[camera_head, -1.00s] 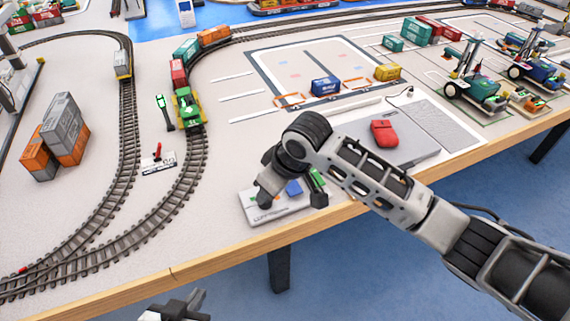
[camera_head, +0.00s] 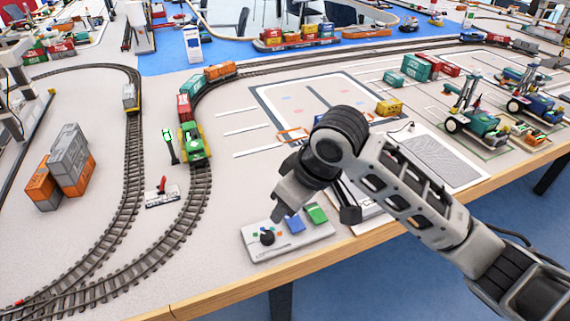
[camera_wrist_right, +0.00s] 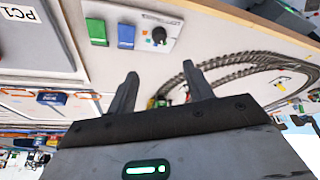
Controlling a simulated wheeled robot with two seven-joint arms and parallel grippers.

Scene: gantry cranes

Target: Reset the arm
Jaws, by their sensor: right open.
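A grey control panel (camera_head: 318,234) lies near the front edge of the table. It has a black knob (camera_head: 267,237), a blue button (camera_head: 295,224) and a green button (camera_head: 316,213). My right gripper (camera_head: 315,211) is above the panel, its fingers apart with nothing between them. In the right wrist view, the open fingers (camera_wrist_right: 160,69) frame bare table, and the panel's green button (camera_wrist_right: 97,32), blue button (camera_wrist_right: 126,36) and knob (camera_wrist_right: 159,36) show beyond the fingertips. No part of my left gripper is in view.
Curved rail track (camera_head: 190,215) with a green locomotive (camera_head: 193,143) runs left of the panel. Stacked grey and orange containers (camera_head: 69,158) stand at far left. Toy cranes (camera_head: 476,120) stand at right.

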